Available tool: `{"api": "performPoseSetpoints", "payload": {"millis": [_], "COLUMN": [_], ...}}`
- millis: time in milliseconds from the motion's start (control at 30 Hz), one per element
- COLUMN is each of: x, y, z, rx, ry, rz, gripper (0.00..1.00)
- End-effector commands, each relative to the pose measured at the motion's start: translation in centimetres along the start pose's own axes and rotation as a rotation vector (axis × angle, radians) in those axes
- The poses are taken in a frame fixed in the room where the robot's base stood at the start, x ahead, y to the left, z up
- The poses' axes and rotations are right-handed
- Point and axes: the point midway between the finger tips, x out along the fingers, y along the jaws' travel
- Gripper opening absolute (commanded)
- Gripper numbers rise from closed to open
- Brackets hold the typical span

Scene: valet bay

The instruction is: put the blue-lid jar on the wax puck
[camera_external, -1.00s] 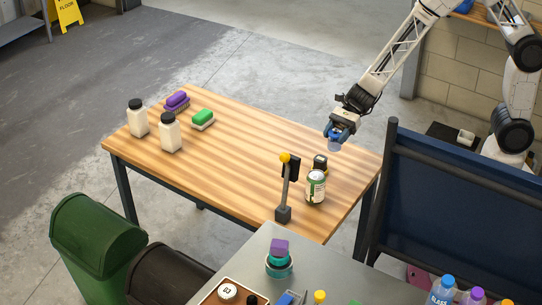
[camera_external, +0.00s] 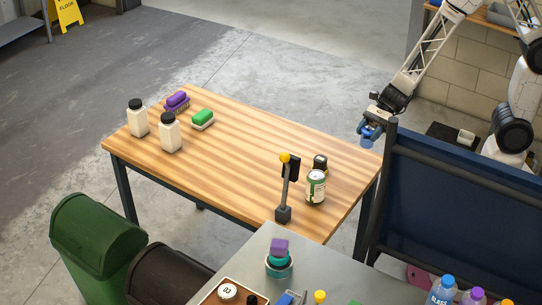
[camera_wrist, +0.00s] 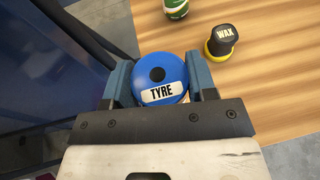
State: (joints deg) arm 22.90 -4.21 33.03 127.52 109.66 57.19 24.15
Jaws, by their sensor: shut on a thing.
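My gripper (camera_external: 369,137) is shut on the blue-lid jar, whose round blue lid (camera_wrist: 160,76) reads "TYRE" between the fingers in the wrist view. In the external view the jar (camera_external: 367,143) hangs under the gripper at the right edge of the wooden table, beside the dark blue panel. The wax puck (camera_wrist: 221,40), black with a yellow base and a "WAX" label, stands on the table ahead and to the right of the jar in the wrist view. In the external view the puck (camera_external: 320,163) is behind the green-and-white can, and the jar is apart from it.
A green-and-white can (camera_external: 316,187) and a post with a yellow knob (camera_external: 285,180) stand near the puck. The blue panel (camera_external: 445,205) rises close to my gripper. Two white bottles (camera_external: 169,133) and two brushes (camera_external: 203,119) are at the far left; the table's middle is clear.

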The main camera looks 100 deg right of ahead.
Motion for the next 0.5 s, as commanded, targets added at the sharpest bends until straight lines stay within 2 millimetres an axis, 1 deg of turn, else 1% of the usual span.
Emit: {"api": "performPoseSetpoints", "payload": {"millis": [267, 500], "x": [0.4, 2.0], "y": [-0.3, -2.0], "z": [0.1, 0.5], "rx": [0.000, 0.001], "ry": [0.000, 0.000], "rz": [0.001, 0.001], "gripper": [0.29, 0.29]}}
